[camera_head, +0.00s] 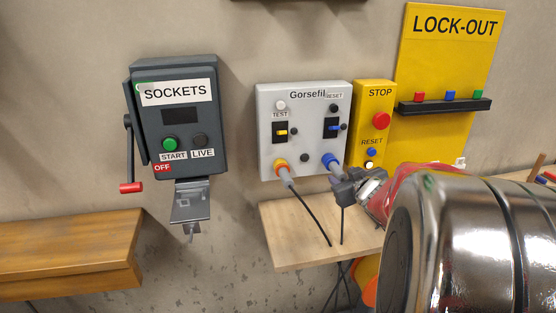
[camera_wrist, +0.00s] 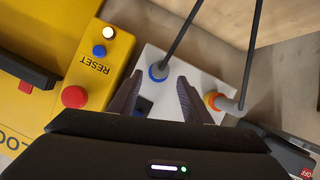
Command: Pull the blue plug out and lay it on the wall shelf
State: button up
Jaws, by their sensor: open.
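The blue plug (camera_head: 328,161) sits in the lower right of the grey Gorsefil panel (camera_head: 304,103), with a black cable hanging from it. In the wrist view the blue plug (camera_wrist: 158,71) shows just beyond and between my fingertips. My gripper (camera_head: 344,181) is open close to the plug, just right of and below it in the head view; it also shows in the wrist view (camera_wrist: 160,80). Whether a finger touches the plug cannot be told. The light wooden wall shelf (camera_head: 293,232) is below the panel, its right part hidden by my arm.
An orange plug (camera_head: 281,167) with its own cable sits left of the blue one. A yellow STOP box (camera_head: 375,98) adjoins the panel on the right. A dark SOCKETS box (camera_head: 179,118) with a red-handled lever (camera_head: 129,160) is left. The visible shelf top looks clear apart from hanging cables.

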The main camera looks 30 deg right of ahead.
aim_at(338, 172)
jog(key=shift+x, duration=3.2)
jog(key=shift+c, duration=0.6)
grip_shut()
